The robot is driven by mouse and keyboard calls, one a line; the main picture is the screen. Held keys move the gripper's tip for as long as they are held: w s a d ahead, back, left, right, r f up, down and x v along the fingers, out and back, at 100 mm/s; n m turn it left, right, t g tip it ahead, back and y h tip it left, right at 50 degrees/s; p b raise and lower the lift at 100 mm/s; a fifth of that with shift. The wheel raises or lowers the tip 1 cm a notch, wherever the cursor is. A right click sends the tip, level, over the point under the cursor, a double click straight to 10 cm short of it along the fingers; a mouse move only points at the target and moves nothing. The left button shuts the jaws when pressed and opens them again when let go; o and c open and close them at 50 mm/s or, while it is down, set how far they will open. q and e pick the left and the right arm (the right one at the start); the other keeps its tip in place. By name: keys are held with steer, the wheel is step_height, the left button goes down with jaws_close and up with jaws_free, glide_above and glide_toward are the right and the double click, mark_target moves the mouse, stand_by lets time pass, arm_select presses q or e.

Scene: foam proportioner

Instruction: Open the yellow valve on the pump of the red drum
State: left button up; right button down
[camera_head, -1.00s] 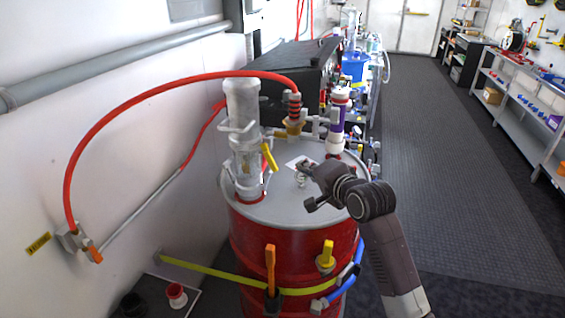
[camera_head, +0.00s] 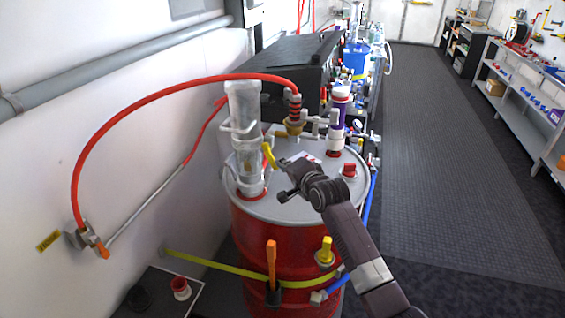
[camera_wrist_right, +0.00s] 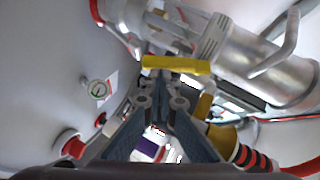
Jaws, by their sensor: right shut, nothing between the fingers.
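The yellow valve handle (camera_head: 269,155) sits on the clear pump (camera_head: 245,125) that rises from the lid of the red drum (camera_head: 250,238). It is tilted, its upper end leaning left. My right gripper (camera_head: 282,163) is just right of the handle, above the lid, shut and empty. In the right wrist view the yellow handle (camera_wrist_right: 175,64) lies crosswise just past the tips of my right gripper (camera_wrist_right: 160,76). Whether the tips touch it, I cannot tell. My left gripper is out of view.
A red hose (camera_head: 150,97) arches from the wall to a brass fitting (camera_head: 294,127) behind the gripper. A purple-and-white bottle (camera_head: 338,115) and a red cap (camera_head: 349,170) are on the lid's right side. Open floor (camera_head: 450,190) lies to the right.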

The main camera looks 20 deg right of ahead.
mark_target(273, 166)
steer(key=f+m+t+b, duration=0.1)
steer(key=b, duration=0.2)
steer(key=a+m+t+y+b, duration=0.1)
steer(key=b, duration=0.2)
steer(key=w+f+m+t+b, duration=0.1)
steer(key=b, duration=0.2)
steer(key=shift+a+f, duration=0.3)
steer(key=shift+f, duration=0.05)
steer(key=shift+w+a+r+t+b, duration=0.1)
steer(key=shift+w+a+t+b, duration=0.15)
steer(key=shift+b, duration=0.5)
steer(key=shift+d, duration=0.15)
steer(key=shift+s+r, duration=0.1)
